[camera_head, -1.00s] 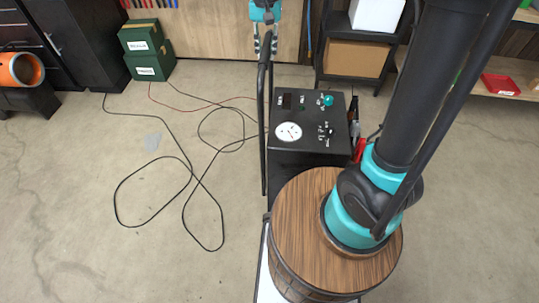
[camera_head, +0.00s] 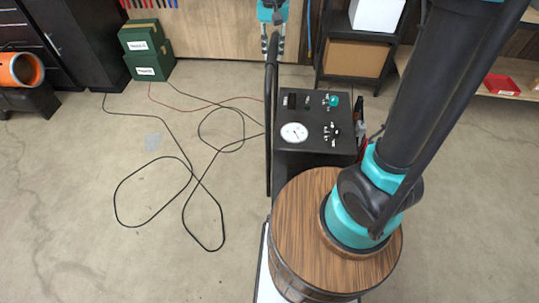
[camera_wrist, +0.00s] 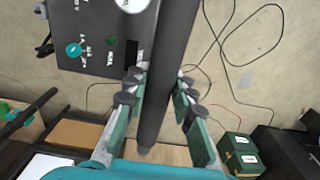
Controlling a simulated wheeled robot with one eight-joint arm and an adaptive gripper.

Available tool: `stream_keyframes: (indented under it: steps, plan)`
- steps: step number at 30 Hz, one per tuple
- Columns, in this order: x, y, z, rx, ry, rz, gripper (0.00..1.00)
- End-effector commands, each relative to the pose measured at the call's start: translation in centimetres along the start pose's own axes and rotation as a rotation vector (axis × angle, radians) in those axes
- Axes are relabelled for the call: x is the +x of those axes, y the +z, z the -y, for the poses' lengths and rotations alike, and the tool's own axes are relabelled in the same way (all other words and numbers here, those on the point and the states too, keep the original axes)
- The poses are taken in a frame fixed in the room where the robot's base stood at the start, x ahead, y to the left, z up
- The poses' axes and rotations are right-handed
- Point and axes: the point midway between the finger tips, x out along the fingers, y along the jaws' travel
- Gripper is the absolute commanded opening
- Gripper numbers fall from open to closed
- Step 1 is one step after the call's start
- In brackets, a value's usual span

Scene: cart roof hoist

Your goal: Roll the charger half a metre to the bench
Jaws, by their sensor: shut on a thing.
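The charger (camera_head: 308,156) is a black box with a white dial, a teal knob and small switches on its top panel. It stands upright on the floor in the middle of the head view. Its tall black handle (camera_head: 269,150) rises on its left side. My gripper (camera_head: 272,42) is at the upper end of the handle, and in the wrist view the fingers (camera_wrist: 158,96) are shut around the dark handle bar (camera_wrist: 168,62). The charger panel (camera_wrist: 97,25) also shows there. The charger's lower part and wheels are hidden.
Black and reddish cables (camera_head: 200,190) lie looped on the floor at left. Green boxes (camera_head: 148,62) stand at the back left. A black shelf (camera_head: 340,83) with a cardboard box is behind the charger. A wooden surface with a red tray (camera_head: 502,85) is at right. Floor at right is clear.

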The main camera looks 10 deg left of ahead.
Motion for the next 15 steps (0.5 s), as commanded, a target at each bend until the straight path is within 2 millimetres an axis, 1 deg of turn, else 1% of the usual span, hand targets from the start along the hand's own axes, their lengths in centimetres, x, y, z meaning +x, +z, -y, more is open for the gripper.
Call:
stream_keyframes:
  steps: [15]
  plan:
    - [0.0, -0.1, -3.8, 0.002, 0.000, 0.000, 0.00]
